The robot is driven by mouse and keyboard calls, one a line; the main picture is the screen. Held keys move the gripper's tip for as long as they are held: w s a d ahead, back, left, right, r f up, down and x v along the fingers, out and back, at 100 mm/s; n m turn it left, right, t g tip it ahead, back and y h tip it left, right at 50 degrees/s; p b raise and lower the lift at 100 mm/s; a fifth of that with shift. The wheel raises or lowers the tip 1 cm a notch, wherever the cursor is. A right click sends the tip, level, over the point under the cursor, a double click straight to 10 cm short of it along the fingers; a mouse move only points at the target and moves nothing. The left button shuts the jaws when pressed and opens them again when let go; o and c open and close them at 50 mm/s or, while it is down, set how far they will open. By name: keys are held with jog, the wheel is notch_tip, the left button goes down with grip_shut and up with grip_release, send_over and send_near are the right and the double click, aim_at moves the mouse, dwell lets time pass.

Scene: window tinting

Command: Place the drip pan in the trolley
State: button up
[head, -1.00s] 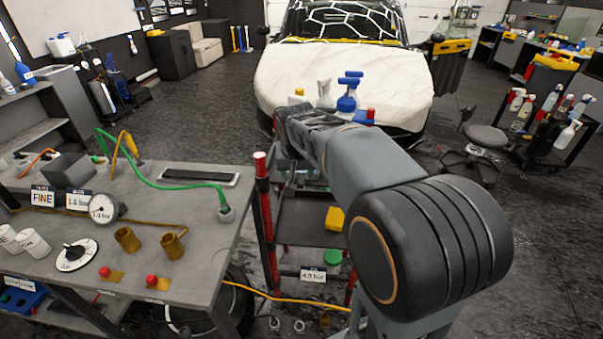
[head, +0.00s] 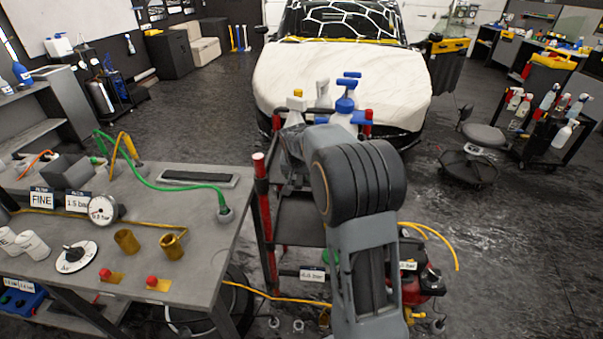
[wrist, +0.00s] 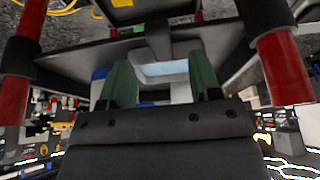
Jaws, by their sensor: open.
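The trolley (head: 268,235) has red posts and dark shelves and stands right of the workbench, partly hidden behind my arm. In the wrist view a red trolley post (wrist: 284,68) and a dark shelf edge (wrist: 225,32) are close to my gripper (wrist: 160,60). Its two green fingers are apart. A pale, shallow, tray-like thing (wrist: 165,72) with a light blue inside shows between and beyond them; I cannot tell whether it is the drip pan or whether a finger touches it. In the head view my gripper is hidden behind my arm.
The grey workbench (head: 215,255) on the left carries a gauge (head: 103,209), brass cups and a green hose. Bottles, one a blue sprayer (head: 345,103), stand on the trolley top. A red compressor (head: 432,282) stands at the right. Floor beyond is open, with a stool (head: 480,138).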

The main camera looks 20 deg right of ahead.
aim_at(299, 181)
jog(key=shift+p+x, duration=0.8)
jog(key=shift+x, duration=1.8)
grip_shut()
